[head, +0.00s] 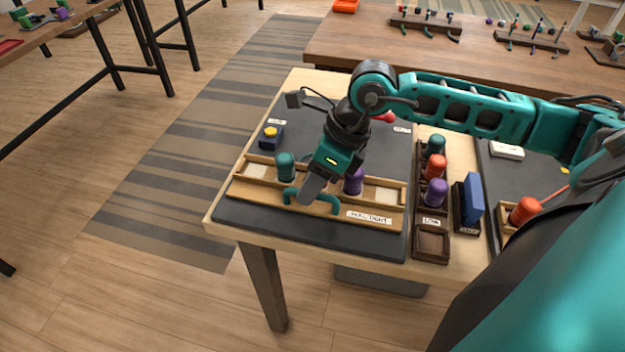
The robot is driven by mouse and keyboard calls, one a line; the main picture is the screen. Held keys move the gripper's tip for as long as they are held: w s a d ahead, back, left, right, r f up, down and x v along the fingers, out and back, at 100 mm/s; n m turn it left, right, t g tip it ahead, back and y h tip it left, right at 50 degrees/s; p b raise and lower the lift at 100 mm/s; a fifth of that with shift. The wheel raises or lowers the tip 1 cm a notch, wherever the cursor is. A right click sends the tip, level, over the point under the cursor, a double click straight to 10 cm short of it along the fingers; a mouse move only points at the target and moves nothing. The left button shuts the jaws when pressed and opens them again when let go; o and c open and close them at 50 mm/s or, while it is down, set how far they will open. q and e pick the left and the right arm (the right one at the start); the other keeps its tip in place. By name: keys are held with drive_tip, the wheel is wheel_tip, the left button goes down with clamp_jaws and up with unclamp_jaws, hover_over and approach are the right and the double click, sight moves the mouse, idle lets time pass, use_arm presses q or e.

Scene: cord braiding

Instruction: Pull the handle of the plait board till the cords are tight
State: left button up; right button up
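The plait board (255,187) is a pale wooden frame on the dark mat of the near table. A teal spool (286,166) stands at its left part and a purple spool (354,183) right of the middle. The teal handle (328,204) is a low bar on the board's front edge. My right gripper (311,190) comes down from above with its grey fingers at the middle of the handle and hides that part. Only one finger face shows, so its opening and any grip are unclear. The cords on the board are hidden or too small to see. My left gripper is out of view.
Another orange spool (523,210) has a cord. A brown table (350,40) stands behind.

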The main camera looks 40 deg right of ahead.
clamp_jaws()
